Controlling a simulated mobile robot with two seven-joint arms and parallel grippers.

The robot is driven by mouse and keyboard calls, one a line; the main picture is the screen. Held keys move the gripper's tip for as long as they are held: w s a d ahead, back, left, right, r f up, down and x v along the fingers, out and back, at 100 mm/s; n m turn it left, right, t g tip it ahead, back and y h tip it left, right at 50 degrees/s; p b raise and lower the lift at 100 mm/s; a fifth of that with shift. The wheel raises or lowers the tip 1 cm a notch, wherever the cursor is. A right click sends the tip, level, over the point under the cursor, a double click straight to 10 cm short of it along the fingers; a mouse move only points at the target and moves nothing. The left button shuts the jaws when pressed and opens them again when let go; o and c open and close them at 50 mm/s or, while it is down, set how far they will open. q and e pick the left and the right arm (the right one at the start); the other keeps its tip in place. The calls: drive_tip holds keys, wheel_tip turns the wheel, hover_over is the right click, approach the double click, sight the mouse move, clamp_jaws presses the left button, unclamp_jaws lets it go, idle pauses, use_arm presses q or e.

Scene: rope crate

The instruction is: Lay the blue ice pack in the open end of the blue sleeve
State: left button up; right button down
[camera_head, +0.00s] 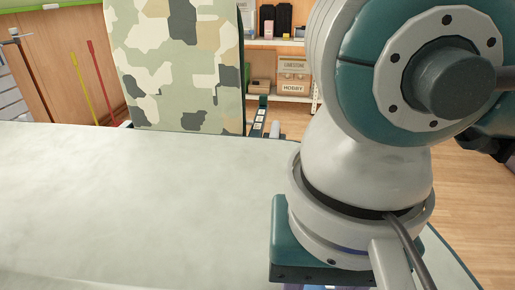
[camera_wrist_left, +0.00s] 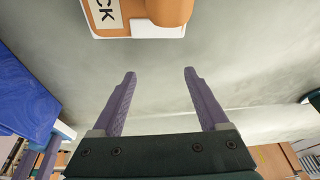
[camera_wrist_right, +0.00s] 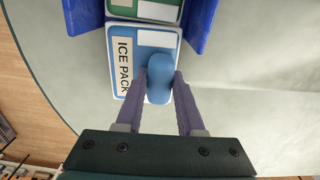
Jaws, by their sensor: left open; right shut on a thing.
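In the right wrist view the blue ice pack (camera_wrist_right: 147,52) has a white "ICE PACK" label and a raised blue grip. My right gripper (camera_wrist_right: 159,80) is shut on that grip. The blue sleeve (camera_wrist_right: 201,24) shows as dark blue walls on both sides beyond the pack, with a green pack (camera_wrist_right: 150,9) between them. The blue pack is at the near end of these walls; I cannot tell whether it touches the surface. In the left wrist view my left gripper (camera_wrist_left: 160,74) is open and empty, below an orange pack (camera_wrist_left: 145,18).
The pale tabletop (camera_head: 130,200) is clear at left in the head view, where my right arm hides the right side. A blue wall-like piece (camera_wrist_left: 22,90) stands at left in the left wrist view. A camouflage-patterned panel (camera_head: 180,65) stands beyond the table.

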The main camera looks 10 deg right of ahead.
use_arm(q)
drive_tip(key=shift+f, duration=0.25)
use_arm(e)
drive_tip(key=shift+f, duration=0.15)
drive_tip(key=shift+c, duration=2.2)
unclamp_jaws()
use_arm(q)
wheel_tip(320, 180, up, 6)
drive_tip(key=p, duration=0.5)
drive_tip(key=shift+f, duration=0.25)
use_arm(e)
wheel_tip(320, 180, up, 9)
drive_tip(key=shift+f, duration=0.1)
use_arm(q)
drive_tip(key=shift+r+p, duration=0.2)
drive_tip(key=shift+p, duration=0.1)
use_arm(e)
drive_tip(key=shift+r, duration=0.6)
